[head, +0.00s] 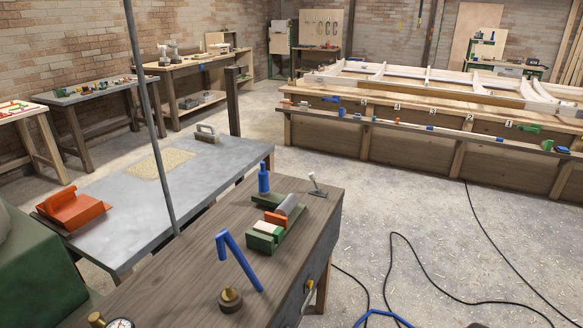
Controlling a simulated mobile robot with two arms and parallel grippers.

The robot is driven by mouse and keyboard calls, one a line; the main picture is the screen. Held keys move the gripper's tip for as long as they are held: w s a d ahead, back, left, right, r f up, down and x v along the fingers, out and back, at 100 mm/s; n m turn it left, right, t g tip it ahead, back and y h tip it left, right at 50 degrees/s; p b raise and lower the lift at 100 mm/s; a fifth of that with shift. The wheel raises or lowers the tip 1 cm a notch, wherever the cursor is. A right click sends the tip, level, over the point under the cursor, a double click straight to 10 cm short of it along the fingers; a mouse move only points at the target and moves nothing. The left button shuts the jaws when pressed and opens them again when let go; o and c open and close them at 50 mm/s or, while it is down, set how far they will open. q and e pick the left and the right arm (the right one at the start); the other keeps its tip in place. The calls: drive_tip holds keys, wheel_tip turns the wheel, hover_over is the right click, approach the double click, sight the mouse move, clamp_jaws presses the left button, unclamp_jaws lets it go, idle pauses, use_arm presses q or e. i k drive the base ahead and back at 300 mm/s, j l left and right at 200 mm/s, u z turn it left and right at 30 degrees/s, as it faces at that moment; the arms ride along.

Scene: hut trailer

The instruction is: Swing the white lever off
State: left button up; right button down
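A small lever with a whitish handle (313,179) stands on a small base at the far right corner of the dark wooden bench (195,275). The handle leans up and slightly left. A larger blue bent lever (238,262) on a round brass-like base (230,299) stands nearer on the same bench. Neither of my grippers shows in the head view.
A green vise-like fixture (264,236) with a grey cylinder and a blue bottle-shaped part (263,178) sit left of the white lever. A yellow knob (309,286) is on the bench's side. A thin pole (151,110) crosses the left. Cables (393,262) lie on the floor.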

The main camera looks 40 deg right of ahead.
sight(312, 176)
drive_tip(key=i+l, duration=0.1)
drive_tip(key=l, duration=0.4)
drive_tip(key=i+l, duration=0.1)
drive_tip(key=l, duration=0.9)
drive_tip(key=i+u, duration=0.05)
drive_tip(key=i, duration=0.05)
